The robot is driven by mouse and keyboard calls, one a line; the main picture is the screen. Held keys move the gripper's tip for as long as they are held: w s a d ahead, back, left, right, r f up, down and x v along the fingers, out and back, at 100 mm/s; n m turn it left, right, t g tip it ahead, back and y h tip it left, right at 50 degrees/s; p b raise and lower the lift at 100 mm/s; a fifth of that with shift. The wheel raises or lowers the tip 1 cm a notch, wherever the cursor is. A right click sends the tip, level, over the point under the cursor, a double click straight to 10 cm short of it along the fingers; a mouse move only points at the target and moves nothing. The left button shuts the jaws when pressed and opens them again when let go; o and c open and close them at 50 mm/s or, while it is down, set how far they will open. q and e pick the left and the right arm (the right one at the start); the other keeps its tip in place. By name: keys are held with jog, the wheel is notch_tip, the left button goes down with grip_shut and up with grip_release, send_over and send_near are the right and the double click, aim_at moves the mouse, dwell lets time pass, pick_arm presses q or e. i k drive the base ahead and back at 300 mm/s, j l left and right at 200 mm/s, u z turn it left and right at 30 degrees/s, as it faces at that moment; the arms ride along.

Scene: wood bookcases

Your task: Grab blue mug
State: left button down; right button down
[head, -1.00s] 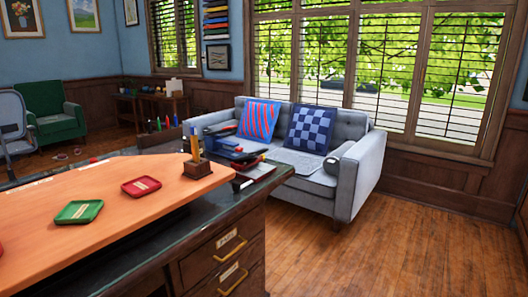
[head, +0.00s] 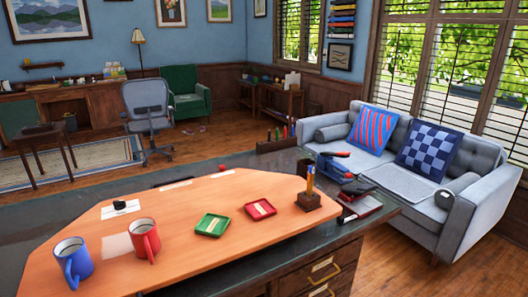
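The blue mug (head: 73,262) stands upright at the near left of the orange desk top (head: 180,259), in the lower left of the head view. Its handle is on its lower front side. A red mug (head: 146,240) stands upright just to its right, apart from it. Neither of my grippers is in view, so I cannot see whether they are open or shut.
A grey sofa (head: 455,220) stands beyond the desk's right end. An office chair (head: 148,103) stands behind. Floor at lower right is clear.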

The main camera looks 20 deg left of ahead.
aim_at(74, 267)
jog(key=u, duration=2.1)
